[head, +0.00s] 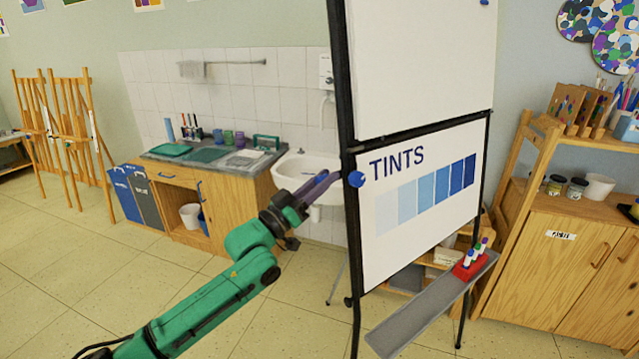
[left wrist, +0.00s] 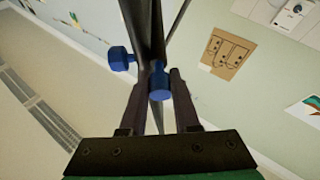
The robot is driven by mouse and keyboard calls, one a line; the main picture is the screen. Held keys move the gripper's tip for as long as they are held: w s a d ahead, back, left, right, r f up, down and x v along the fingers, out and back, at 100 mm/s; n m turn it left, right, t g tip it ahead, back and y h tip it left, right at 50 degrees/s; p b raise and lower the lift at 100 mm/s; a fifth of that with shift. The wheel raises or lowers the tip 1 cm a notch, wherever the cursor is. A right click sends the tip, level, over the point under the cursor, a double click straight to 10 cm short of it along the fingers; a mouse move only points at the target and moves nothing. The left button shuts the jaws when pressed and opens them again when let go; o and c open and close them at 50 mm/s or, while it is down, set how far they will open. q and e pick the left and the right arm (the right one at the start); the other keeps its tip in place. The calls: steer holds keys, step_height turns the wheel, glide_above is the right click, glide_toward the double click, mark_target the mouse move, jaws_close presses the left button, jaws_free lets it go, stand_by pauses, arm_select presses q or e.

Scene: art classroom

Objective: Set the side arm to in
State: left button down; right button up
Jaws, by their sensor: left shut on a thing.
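The flip chart stand has a black frame (head: 345,120) and a white sheet marked TINTS (head: 430,200). A blue knob (head: 357,180) sits at the frame's left edge. My left gripper (head: 338,178) reaches it from the left. In the left wrist view, the left gripper's fingers (left wrist: 160,92) are on either side of a blue knob (left wrist: 159,86), shut on it. A second blue knob (left wrist: 121,58) sits just beyond, left of the dark bar (left wrist: 148,30). I cannot clearly make out the side arm apart from the frame. My right gripper is not in view.
A grey tray (head: 415,315) with a red marker holder (head: 468,270) juts out below the chart. A wooden cabinet (head: 560,270) stands to the right. A sink (head: 305,172) and counter (head: 245,172) are behind. The floor (head: 120,280) at left is clear.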

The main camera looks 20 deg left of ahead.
arm_select(q)
steer(key=c, duration=0.9)
jaws_free()
steer(key=shift+c, duration=0.2)
steer(key=shift+o, duration=1.4)
steer(key=shift+w+d, duration=0.2)
steer(key=b+v, duration=0.5)
steer(key=v, duration=0.9)
steer(key=shift+s+a, duration=0.15)
steer(key=shift+s, duration=0.1)
steer(key=shift+f, duration=0.15)
